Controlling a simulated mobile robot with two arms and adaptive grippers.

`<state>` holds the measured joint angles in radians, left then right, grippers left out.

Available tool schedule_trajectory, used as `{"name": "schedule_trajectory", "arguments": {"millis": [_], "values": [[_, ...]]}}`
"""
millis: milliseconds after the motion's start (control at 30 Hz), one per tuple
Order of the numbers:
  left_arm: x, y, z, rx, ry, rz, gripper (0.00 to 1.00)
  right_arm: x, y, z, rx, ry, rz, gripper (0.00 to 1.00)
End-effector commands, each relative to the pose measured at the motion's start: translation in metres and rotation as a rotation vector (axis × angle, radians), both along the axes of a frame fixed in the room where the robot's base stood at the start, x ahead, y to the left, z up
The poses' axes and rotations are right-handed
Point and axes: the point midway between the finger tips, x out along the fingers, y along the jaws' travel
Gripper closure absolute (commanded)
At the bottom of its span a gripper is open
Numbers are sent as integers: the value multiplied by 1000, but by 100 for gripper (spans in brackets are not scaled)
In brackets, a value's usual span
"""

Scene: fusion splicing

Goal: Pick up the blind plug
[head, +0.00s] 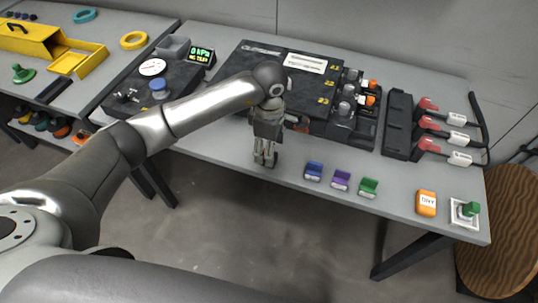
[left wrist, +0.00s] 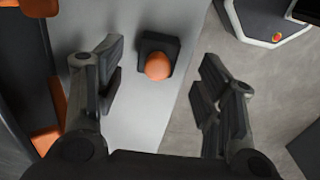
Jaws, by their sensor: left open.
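My left gripper (head: 265,160) points down over the front edge of the grey table in the head view. In the left wrist view its two fingers (left wrist: 160,72) are apart with nothing between their pads. A round orange piece (left wrist: 157,66), which looks like the blind plug, sits in a small black square holder (left wrist: 170,47) on the table. It shows between the fingertips, below them and apart from them. In the head view my gripper seems to hide this piece. My right gripper is in neither view.
A black panel (head: 262,62) with numbered ports stands behind my gripper. Blue (head: 313,171), purple (head: 341,180) and green (head: 368,187) blocks sit to its right, along the front edge. An orange box (head: 426,203) and red-handled tools (head: 428,125) are farther right.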

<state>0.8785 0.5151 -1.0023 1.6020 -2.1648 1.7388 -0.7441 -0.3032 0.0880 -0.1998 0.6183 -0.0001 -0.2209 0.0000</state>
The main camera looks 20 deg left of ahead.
Motion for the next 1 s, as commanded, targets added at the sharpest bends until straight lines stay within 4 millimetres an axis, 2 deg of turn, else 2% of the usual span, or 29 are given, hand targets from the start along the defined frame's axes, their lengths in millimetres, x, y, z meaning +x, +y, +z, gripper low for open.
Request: {"name": "schedule_trajectory", "arguments": {"millis": [100, 233, 533, 900, 1000], "values": [[1, 2, -17, -1, 6, 2, 38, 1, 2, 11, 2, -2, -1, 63], [2, 2, -33, -2, 3, 0, 38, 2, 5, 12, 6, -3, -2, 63], [2, 2, -38, -1, 0, 0, 39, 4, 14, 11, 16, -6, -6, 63], [2, 2, -38, -1, 0, 1, 86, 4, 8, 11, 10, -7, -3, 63], [3, 2, -37, -1, 0, 1, 87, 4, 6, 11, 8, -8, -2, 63]]}}
